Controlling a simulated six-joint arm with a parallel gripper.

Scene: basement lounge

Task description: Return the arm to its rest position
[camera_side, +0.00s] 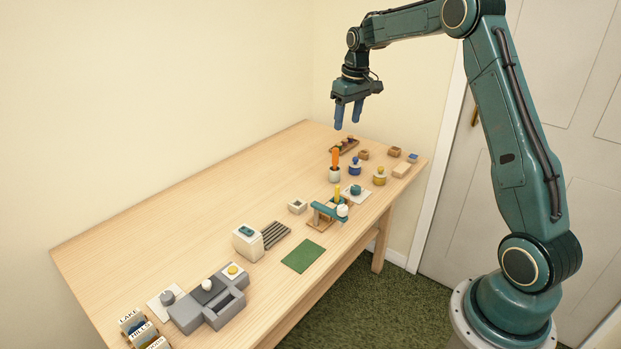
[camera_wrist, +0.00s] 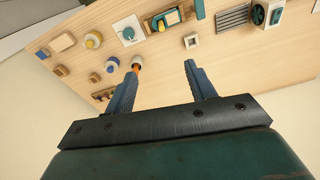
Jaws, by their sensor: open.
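My gripper (camera_side: 348,113) hangs from my raised green arm, high above the far part of the table, with its blue fingers pointing down. In the wrist view my gripper (camera_wrist: 158,80) has its two fingers spread apart with nothing between their tips. The wooden table (camera_side: 180,220) runs below it. The closest things under the fingers in the side view are a white holder with an orange upright piece (camera_side: 335,160) and a dark tray of small items (camera_side: 346,146). The fingers are apart from both.
On the table stand blue (camera_side: 355,167) and yellow (camera_side: 379,177) jars, a teal-topped stand (camera_side: 328,211), a green mat (camera_side: 303,256), a white box (camera_side: 247,241) and a grey unit (camera_side: 207,302). Labelled blocks (camera_side: 140,330) sit at the near left. The table's left half is bare. A door (camera_side: 560,110) is behind my arm.

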